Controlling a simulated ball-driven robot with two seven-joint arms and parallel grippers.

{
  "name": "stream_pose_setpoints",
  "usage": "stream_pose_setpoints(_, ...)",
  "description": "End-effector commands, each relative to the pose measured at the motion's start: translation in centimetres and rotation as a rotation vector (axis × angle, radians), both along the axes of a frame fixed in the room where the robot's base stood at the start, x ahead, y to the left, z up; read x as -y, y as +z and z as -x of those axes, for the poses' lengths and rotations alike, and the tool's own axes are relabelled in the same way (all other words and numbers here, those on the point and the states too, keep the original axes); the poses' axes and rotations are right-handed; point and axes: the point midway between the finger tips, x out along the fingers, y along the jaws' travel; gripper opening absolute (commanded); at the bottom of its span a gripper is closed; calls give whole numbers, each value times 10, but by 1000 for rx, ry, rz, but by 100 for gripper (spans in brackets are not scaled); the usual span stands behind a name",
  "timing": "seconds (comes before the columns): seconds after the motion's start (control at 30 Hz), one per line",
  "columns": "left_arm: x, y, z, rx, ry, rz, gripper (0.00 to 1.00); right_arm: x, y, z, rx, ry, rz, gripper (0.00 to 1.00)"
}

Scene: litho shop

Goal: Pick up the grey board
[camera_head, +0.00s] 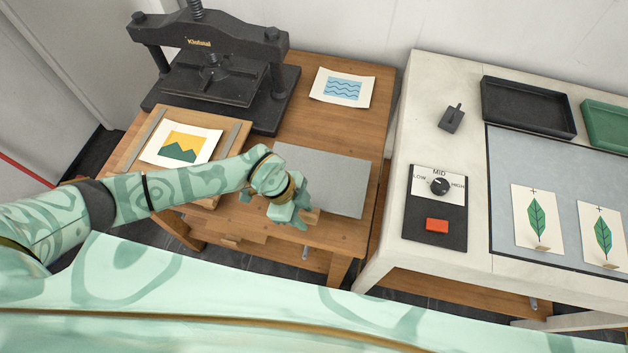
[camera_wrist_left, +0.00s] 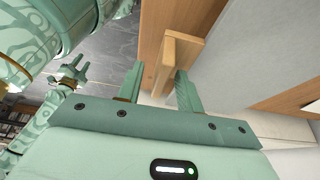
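The grey board (camera_head: 322,178) lies flat on the wooden table, and a small wooden block (camera_head: 311,215) shows at its front edge. My left gripper (camera_head: 298,218) is at that front edge, beside the block. In the left wrist view the fingers (camera_wrist_left: 160,88) are apart, with the wooden piece (camera_wrist_left: 182,58) reaching between them; I see a gap on the left, so they are not closed on it. The grey board (camera_wrist_left: 232,55) fills the area right of the piece. My right gripper (camera_wrist_left: 75,72) shows small in the left wrist view, its fingers apart and empty.
A black press (camera_head: 215,75) stands at the table's back left. A framed board with a mountain print (camera_head: 180,145) lies left of the grey board; a wave print (camera_head: 343,88) lies behind it. The white counter (camera_head: 395,215) with a dial panel (camera_head: 438,210) is to the right.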

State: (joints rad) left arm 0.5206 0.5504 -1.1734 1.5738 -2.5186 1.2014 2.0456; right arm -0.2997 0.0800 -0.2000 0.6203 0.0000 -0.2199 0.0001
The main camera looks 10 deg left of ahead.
Motion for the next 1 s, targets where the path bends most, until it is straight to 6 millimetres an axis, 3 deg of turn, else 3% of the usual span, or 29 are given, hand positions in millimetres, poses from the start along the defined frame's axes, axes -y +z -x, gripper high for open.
stream_pose_setpoints(0.03, 0, 0, 0, 0, 0, 0, 36, 0, 0, 0, 0, 0, 0, 36)
stream_pose_setpoints(0.17, 0, 1, 0, 0, 0, 0, 0, 0, 0, 0, 0, 0, 0, 36)
stream_pose_setpoints(0.5, 0, 2, -1, 1, -1, 1, 0, 0, 1, 0, 0, 0, 1, 36)
stream_pose_setpoints(0.67, 0, 13, -1, 3, -1, 2, 0, 0, 5, 0, 1, 0, 1, 36)
stream_pose_setpoints(0.8, 0, 36, -1, 6, -1, 1, 0, 0, 13, -2, 4, 0, 1, 36)
stream_pose_setpoints(1.0, -1, 87, 41, 4, -4, 3, 0, 1, 35, -5, 12, 0, 0, 36)
